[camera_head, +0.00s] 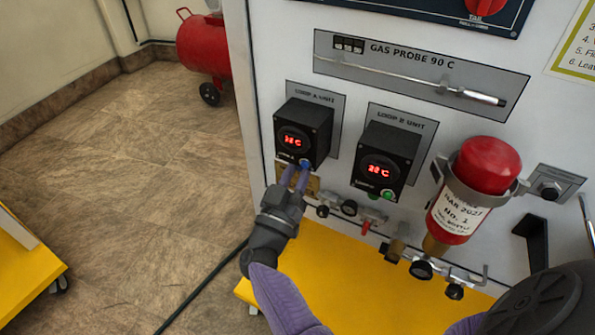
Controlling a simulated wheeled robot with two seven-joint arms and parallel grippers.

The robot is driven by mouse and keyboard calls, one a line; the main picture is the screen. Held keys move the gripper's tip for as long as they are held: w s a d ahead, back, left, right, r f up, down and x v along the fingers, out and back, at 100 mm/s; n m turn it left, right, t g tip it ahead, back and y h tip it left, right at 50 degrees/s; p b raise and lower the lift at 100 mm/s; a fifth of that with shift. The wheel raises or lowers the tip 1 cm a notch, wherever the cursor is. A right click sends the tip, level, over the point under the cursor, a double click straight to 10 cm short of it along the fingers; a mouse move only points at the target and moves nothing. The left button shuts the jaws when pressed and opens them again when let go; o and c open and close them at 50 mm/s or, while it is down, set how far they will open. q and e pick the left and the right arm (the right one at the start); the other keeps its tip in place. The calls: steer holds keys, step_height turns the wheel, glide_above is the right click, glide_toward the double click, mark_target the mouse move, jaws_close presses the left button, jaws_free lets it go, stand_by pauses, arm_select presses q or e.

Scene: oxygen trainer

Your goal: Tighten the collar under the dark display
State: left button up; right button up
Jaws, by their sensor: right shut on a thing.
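The Loop A unit (303,130) is a black box on the white panel with lit red digits. The Loop B unit (387,157) to its right also shows lit red digits, so neither display looks dark. My right gripper (296,175) comes up from the bottom, with purple fingers at the lower edge of the Loop A unit. The fingers are closed around a small part there, apparently the collar, which they mostly hide. A brass-coloured piece (313,187) shows just right of the fingers. My left gripper is not in view.
Small valves (366,222) and a red-capped cylinder (466,193) stand right of my gripper. A gas probe (440,90) is mounted above. The yellow base (345,285) lies below. Open floor (130,160) is at left, with a red tank (205,45) behind.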

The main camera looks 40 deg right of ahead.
jaws_close()
steer(key=shift+f+m+g+b, duration=0.15)
steer(key=shift+m+g+b, duration=0.25)
steer(key=shift+m, duration=0.3)
steer(key=m+g, duration=0.1)
steer(key=m, duration=0.1)
steer(key=m+g+h+b, duration=0.1)
steer(key=m, duration=0.2)
steer(key=shift+w+a+m, duration=0.1)
steer(key=shift+w+m, duration=0.05)
steer(key=shift+m, duration=0.15)
steer(key=shift+m+g, duration=0.6)
steer(key=o, duration=0.7)
jaws_free()
steer(key=shift+h, duration=0.3)
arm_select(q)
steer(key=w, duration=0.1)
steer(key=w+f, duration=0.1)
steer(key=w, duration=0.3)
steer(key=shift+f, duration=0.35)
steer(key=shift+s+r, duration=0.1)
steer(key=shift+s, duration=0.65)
arm_select(e)
steer(key=v, duration=1)
steer(key=shift+r, duration=0.2)
